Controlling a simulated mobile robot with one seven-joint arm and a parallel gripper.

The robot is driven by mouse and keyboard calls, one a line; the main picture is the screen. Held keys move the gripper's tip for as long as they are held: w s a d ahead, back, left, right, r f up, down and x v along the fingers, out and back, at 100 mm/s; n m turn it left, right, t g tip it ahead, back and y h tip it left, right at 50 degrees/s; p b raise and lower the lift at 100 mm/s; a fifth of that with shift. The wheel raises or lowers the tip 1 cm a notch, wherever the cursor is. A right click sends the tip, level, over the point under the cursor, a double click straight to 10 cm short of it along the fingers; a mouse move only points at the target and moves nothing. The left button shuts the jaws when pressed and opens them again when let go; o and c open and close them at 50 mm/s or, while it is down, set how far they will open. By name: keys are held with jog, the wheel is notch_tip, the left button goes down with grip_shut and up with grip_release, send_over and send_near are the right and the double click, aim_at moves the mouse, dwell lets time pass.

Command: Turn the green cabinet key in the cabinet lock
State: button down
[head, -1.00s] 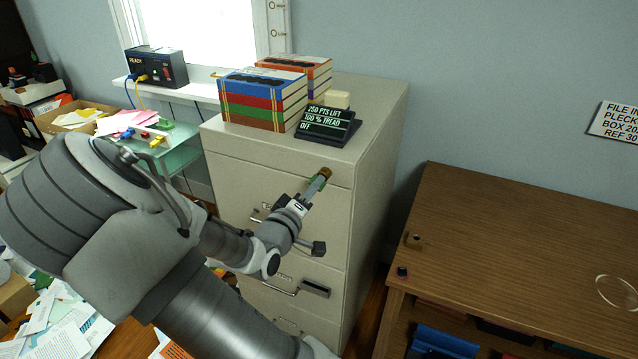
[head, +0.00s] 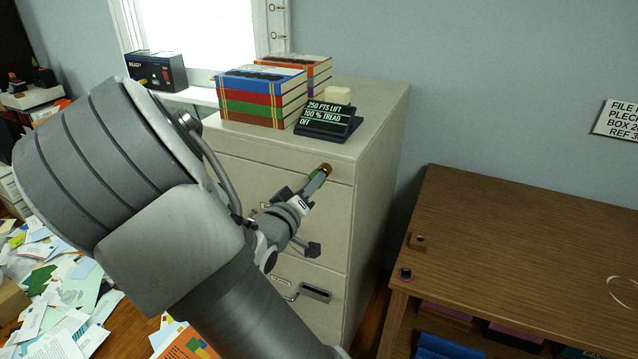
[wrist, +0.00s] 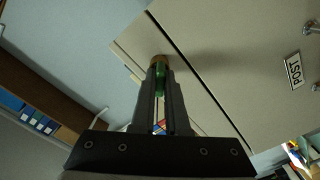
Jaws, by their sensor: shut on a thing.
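The beige filing cabinet (head: 372,150) stands in the middle of the head view, with a brass-coloured lock (head: 326,168) at the upper right of its front. My gripper (head: 318,181) is at the lock and shut on the green key (wrist: 160,80). In the wrist view the green shows between my two fingers, right against the brass lock (wrist: 160,60). The key's tip is hidden, so I cannot tell how deep it sits. In the wrist view the fingers (wrist: 161,100) point straight at the cabinet front (wrist: 220,60).
Stacked books (head: 262,98) and a small black display sign (head: 328,122) stand on the cabinet top. A wooden desk (head: 520,250) is on the right. Papers (head: 60,285) litter the floor at left. Drawer handles (head: 315,293) stick out below my gripper.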

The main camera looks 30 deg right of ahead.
jog(key=shift+f+m+b, duration=0.1)
jog(key=shift+m+b, duration=1.1)
jog(key=shift+b, duration=1.05)
jog(key=shift+m+b, duration=1.6)
jog(key=shift+b, duration=1.7)
jog(key=c, duration=0.5)
grip_release()
jog(key=b+v, duration=0.2)
jog(key=v, duration=0.4)
